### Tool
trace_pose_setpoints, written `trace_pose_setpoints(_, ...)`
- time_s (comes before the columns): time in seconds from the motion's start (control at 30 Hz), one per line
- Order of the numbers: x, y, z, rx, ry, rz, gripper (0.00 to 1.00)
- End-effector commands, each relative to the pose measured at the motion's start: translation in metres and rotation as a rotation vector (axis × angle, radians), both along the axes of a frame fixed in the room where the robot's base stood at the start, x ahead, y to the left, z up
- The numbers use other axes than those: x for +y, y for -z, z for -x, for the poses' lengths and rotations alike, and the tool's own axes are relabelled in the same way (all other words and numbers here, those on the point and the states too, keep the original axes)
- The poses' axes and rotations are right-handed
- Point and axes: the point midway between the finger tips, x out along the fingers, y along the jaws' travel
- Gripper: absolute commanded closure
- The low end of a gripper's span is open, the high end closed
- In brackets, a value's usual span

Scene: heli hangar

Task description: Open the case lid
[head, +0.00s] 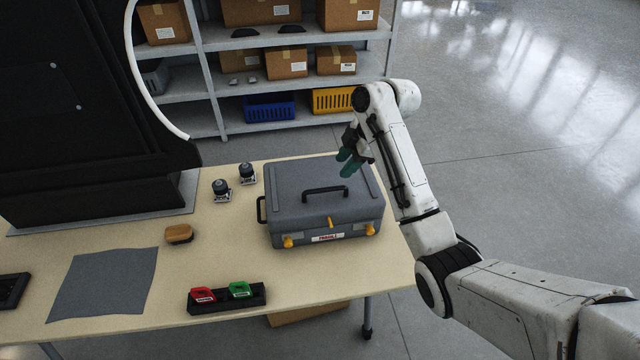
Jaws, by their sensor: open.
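The grey case (290,208) stands on the table with its lid (285,183) shut. A black handle (326,191) lies on top of the lid. Yellow latches show on its front face, one at the left (288,241) and one at the right (370,229), with a smaller yellow piece (330,222) at the middle near the lid edge. A second black handle is on the left side. My gripper (346,164) has dark green fingers and is open above the lid's back right part. It looks empty; I cannot tell whether it touches the lid.
Two small dark-topped devices (221,190) stand left of the case. A brush (178,234), a grey cloth (103,284) and a black tray (226,299) with red and green items are on the table (345,284). Shelves with boxes (286,62) stand behind. A large black machine (80,110) is at left.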

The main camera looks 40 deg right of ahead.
Motion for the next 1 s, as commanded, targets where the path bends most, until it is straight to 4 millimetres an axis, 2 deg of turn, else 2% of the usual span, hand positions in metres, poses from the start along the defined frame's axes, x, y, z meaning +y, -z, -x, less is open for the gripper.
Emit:
trace_pose_setpoints(0.53, 0.021, 0.079, -0.031, 0.005, 0.0, -0.001, 0.6)
trace_pose_setpoints(0.7, 0.023, 0.091, -0.036, 0.002, 0.001, 0.0, 0.6)
trace_pose_setpoints(1.0, 0.024, 0.094, -0.037, 0.002, 0.001, 0.0, 0.6)
